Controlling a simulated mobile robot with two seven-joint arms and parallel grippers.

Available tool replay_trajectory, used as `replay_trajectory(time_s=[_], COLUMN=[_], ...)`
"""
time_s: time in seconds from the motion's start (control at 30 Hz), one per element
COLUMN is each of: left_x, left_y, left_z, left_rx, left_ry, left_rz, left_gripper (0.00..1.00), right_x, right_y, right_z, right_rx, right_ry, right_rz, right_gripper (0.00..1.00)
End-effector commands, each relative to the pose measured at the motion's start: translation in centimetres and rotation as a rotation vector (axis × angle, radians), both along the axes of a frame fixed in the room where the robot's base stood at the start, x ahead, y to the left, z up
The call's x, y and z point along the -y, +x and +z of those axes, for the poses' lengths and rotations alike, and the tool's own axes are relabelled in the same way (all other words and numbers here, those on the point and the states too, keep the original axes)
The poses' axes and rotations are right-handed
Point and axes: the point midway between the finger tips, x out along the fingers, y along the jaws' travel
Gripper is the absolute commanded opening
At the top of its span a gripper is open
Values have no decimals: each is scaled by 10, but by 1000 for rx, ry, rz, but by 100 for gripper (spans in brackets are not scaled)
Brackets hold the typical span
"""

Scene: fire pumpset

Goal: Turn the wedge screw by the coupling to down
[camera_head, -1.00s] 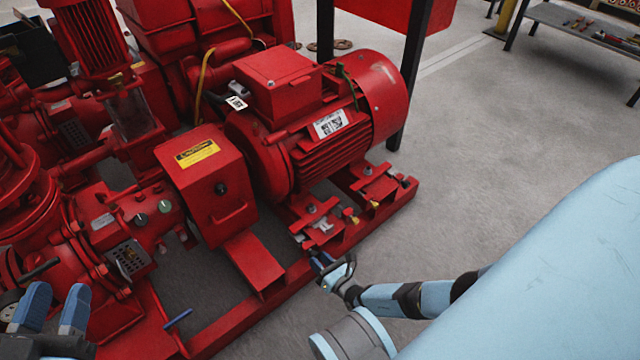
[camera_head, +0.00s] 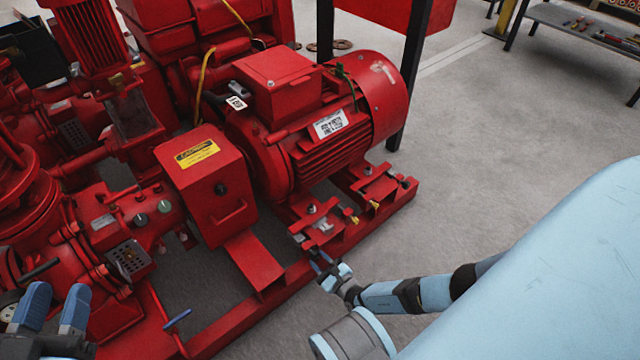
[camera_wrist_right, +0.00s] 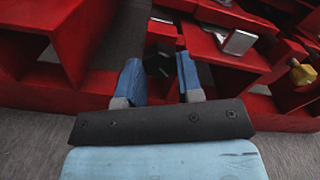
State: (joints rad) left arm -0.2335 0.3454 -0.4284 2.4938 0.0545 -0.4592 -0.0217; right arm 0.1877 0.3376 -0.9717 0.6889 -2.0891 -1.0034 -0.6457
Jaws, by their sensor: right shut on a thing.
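The red coupling guard (camera_head: 208,185) stands between the pump and the red motor (camera_head: 330,120). My right gripper (camera_head: 320,257) is at the base rail, below the motor foot nearest the guard. In the right wrist view my right gripper's blue fingers (camera_wrist_right: 159,78) are on either side of a small dark piece, which looks like the wedge screw (camera_wrist_right: 157,65), and are shut on it. The screw is mostly hidden by the fingers in the head view, and its direction is hard to tell. My left gripper (camera_head: 52,308) is open and empty at the lower left.
A silver wedge (camera_wrist_right: 240,40) sits beside the screw on the red base frame (camera_head: 330,250). A yellow-tipped piece (camera_wrist_right: 302,74) lies further right along the frame. The grey floor (camera_head: 480,180) to the right is clear.

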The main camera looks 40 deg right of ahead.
Motion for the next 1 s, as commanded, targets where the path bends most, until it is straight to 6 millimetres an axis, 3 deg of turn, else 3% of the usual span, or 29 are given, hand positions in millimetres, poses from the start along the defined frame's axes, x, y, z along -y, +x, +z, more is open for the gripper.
replay_trajectory(time_s=[1.0], left_x=[2], left_y=[0], left_z=[3], left_rx=[-10], left_ry=[-17], left_rz=[1], left_gripper=[38], right_x=[1], right_y=[-1], right_z=[1], right_rx=[74], right_ry=[-962], right_rz=[1], right_gripper=[10])
